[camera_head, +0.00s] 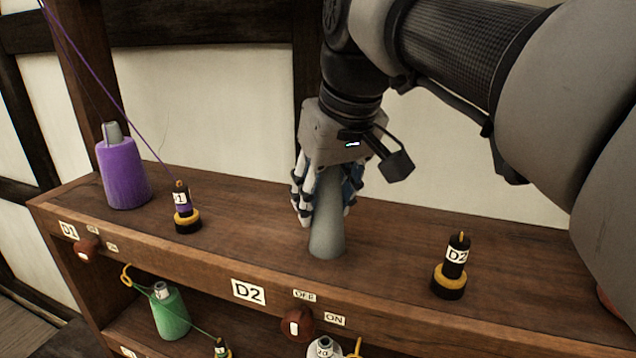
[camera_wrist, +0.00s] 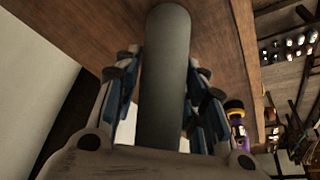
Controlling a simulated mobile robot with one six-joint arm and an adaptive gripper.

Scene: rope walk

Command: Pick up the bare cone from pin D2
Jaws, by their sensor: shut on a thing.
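A bare grey cone (camera_head: 327,225) stands upright at the D2 position on the wooden shelf. My gripper (camera_head: 325,195) comes down from above with its fingers on both sides of the cone's upper part, shut on it. The cone's wide lower end appears at or just above the shelf top; I cannot tell if it touches. The pin under it is hidden. In the wrist view the cone (camera_wrist: 165,75) runs between the fingers (camera_wrist: 160,95). The D2 label (camera_head: 248,291) is on the shelf's front edge.
A black and yellow D2 post (camera_head: 455,265) stands right of the cone. A matching D1 post (camera_head: 185,210) and a purple yarn cone (camera_head: 124,172) with a thread stand left. A D2 switch knob (camera_head: 297,324) is on the front. A green cone (camera_head: 170,312) is below.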

